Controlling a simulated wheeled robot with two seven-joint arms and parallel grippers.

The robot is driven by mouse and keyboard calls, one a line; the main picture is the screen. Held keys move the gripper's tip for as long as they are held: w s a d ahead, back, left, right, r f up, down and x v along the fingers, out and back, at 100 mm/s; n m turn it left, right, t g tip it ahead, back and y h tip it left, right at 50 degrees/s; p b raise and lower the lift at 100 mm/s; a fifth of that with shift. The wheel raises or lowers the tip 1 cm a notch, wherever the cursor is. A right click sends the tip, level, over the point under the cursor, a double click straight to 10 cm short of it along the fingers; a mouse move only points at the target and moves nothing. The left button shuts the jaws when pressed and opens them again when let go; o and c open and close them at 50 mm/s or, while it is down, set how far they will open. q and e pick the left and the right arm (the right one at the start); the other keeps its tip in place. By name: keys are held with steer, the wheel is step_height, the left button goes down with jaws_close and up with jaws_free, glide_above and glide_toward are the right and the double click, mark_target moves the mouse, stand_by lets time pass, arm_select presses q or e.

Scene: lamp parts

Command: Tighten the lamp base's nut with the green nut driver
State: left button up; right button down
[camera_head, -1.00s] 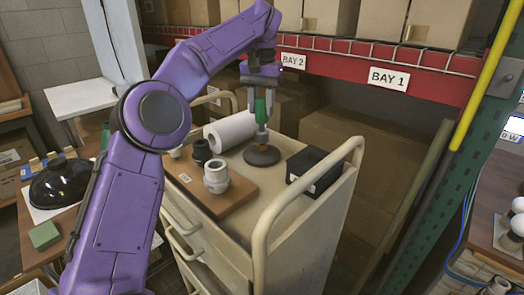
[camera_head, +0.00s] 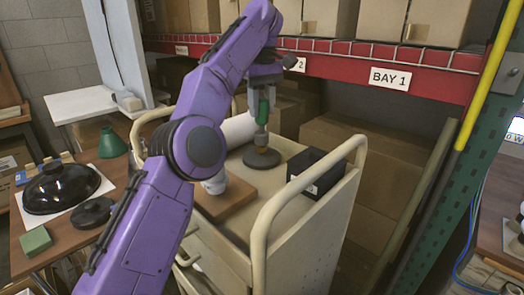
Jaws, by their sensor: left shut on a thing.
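The lamp base (camera_head: 262,159) is a dark round disc standing on the cream cart top. A small brass-orange nut (camera_head: 261,139) shows at its centre. My left gripper (camera_head: 264,93) is shut on the green nut driver (camera_head: 264,108), which it holds upright above the base. The driver's lower end is down at the nut; I cannot tell how well it is seated. My right gripper is not in view.
A black box (camera_head: 318,172) stands right of the base on the cart (camera_head: 290,205). A white roll (camera_head: 238,130) and a brown board (camera_head: 232,197) with a pale socket (camera_head: 215,184) are partly behind my arm. The cart's rail (camera_head: 315,180) borders the right.

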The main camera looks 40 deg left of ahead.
arm_select(q)
steer(key=shift+f+b, duration=1.15)
steer(key=shift+b, duration=0.05)
stand_by(1.3)
stand_by(0.5)
steer(key=m, duration=0.3)
steer(key=m, duration=0.3)
steer(key=shift+m, duration=0.4)
steer(key=m, duration=0.3)
steer(key=shift+m, duration=0.3)
